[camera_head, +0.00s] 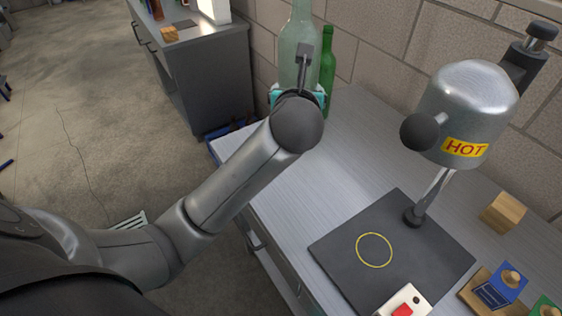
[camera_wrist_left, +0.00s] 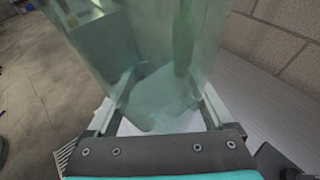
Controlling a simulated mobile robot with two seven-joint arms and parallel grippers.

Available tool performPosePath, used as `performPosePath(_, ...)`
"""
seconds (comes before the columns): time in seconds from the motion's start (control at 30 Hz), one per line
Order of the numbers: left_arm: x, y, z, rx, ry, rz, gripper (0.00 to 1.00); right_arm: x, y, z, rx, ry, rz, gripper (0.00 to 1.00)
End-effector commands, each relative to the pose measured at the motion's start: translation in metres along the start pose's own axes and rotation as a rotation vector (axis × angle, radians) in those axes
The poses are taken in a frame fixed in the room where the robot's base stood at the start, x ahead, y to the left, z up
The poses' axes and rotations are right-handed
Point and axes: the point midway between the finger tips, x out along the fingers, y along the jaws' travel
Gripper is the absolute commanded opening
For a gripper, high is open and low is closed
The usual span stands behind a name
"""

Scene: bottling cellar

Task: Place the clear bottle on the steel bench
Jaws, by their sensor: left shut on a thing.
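The clear bottle (camera_head: 289,62), pale green and see-through, stands about upright at the top middle of the head view. My left gripper (camera_head: 299,97) is shut on it, and my wrist hides its base. In the left wrist view the bottle (camera_wrist_left: 150,60) fills the space between the two fingers of my left gripper (camera_wrist_left: 158,112). The steel bench (camera_head: 325,180) runs along the wall. The bottle is at its far left end; I cannot tell whether its base touches the top. My right gripper is not in view.
A green bottle (camera_head: 327,68) stands just right of the clear one. A heater (camera_head: 470,105) marked HOT rises over a dark plate (camera_head: 335,245) with a yellow ring. A grey cabinet (camera_head: 215,85) stands beyond. The bench's middle left is clear.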

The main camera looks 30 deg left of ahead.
Motion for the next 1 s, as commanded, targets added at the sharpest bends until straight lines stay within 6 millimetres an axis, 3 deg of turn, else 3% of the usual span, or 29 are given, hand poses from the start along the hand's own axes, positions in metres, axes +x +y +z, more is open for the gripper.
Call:
performPosePath(0.07,0.002,-0.001,0.005,-0.006,-0.003,0.01,0.0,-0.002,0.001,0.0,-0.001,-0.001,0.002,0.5)
performPosePath(0.17,0.008,-0.001,-0.007,-0.006,0.0,0.017,0.0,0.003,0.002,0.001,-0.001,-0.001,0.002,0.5)
performPosePath(0.5,0.041,-0.001,-0.09,-0.004,0.002,0.018,0.0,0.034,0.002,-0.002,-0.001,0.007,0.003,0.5)
performPosePath(0.7,0.056,-0.001,-0.127,-0.005,-0.001,0.015,0.0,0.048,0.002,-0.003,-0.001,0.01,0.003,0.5)
performPosePath(1.0,0.064,-0.001,-0.147,-0.006,-0.003,0.015,0.0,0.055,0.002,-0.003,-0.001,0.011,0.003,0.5)
